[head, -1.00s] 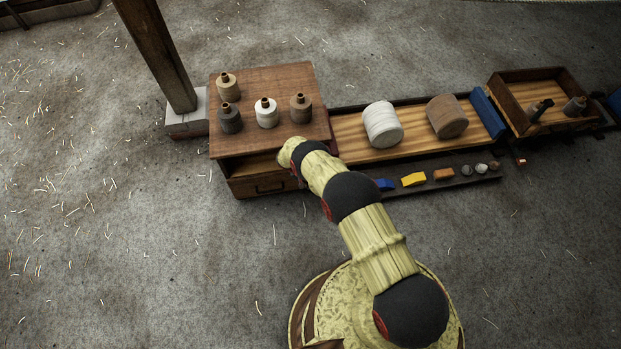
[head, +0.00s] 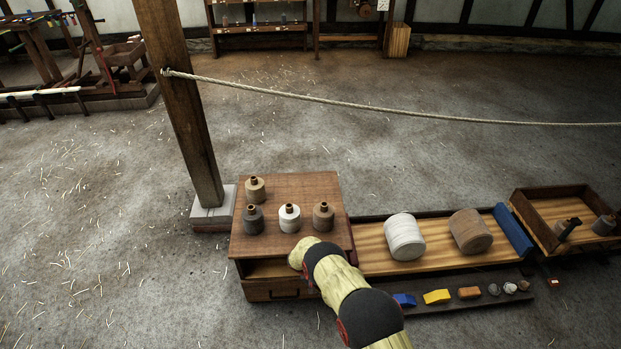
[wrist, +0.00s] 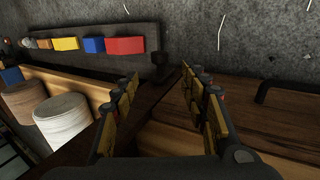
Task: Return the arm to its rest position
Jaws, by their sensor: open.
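My arm reaches up from the bottom of the head view, and its end hangs over the front right part of a wooden cabinet (head: 330,190). The fingers are hidden there by my own arm. In the wrist view my gripper (wrist: 160,84) is open, its two fingers spread wide with nothing between them. Beyond the fingers lie dark wood edges and a drawer front (wrist: 260,112) with a dark handle. The drawer front also shows in the head view (head: 272,290).
Coloured blocks (head: 437,296) lie on a low strip in front. A post (head: 181,100) with a rope (head: 370,105) stands behind left.

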